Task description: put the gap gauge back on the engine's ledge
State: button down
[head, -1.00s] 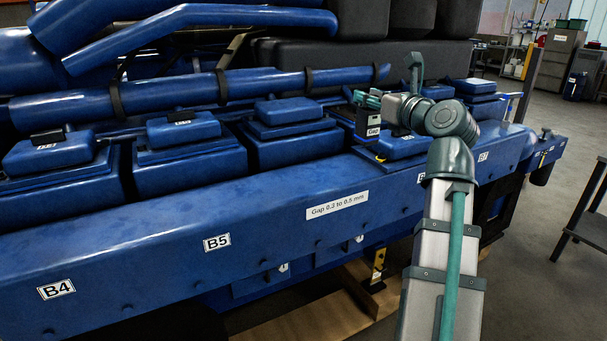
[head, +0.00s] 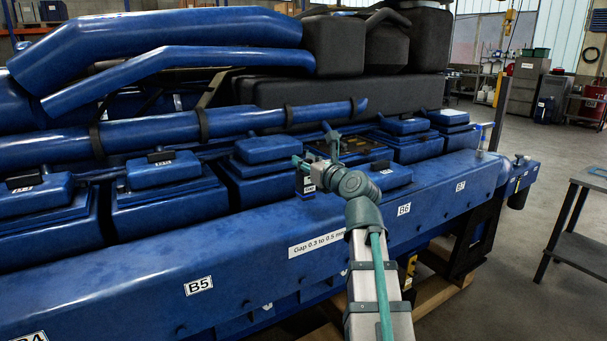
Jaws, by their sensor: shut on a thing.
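The gap gauge (head: 306,187) is a small dark block with a pale label marked "Gap". My gripper (head: 303,172) is shut on it, with teal fingers at the gauge's top. The gauge hangs near the back edge of the engine's ledge (head: 260,230), behind the "Gap 0.3 to 0.5 mm" label (head: 318,242). I cannot tell whether it touches the ledge. The ledge is a long blue shelf along the engine's side. My wrist and forearm cover part of the ledge to the right of the gauge.
Blue rocker covers (head: 168,175) line the back of the ledge. One housing (head: 352,150) stands open, and a loose-looking blue cover (head: 392,176) sits in front of it. A blue pipe (head: 230,122) runs above. A grey table (head: 590,178) stands at right.

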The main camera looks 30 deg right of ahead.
aim_at(304, 174)
jog(key=shift+w+a+f, duration=0.1)
jog(key=shift+w+f, duration=0.1)
jog(key=shift+f, duration=0.8)
jog(key=shift+w+f, duration=0.2)
jog(key=shift+f, duration=0.75)
jog(key=shift+f, duration=0.1)
jog(key=c, duration=0.8)
grip_release()
jog(key=shift+s+d+b, duration=0.15)
jog(key=shift+s+b, duration=0.25)
jog(key=shift+s, duration=1.6)
jog(key=shift+s+d+b, duration=0.2)
jog(key=shift+s+b, duration=0.15)
jog(key=shift+s, duration=1.7)
jog(key=shift+s+d+b, duration=0.15)
jog(key=shift+s+b, duration=0.25)
jog(key=shift+s, duration=1.6)
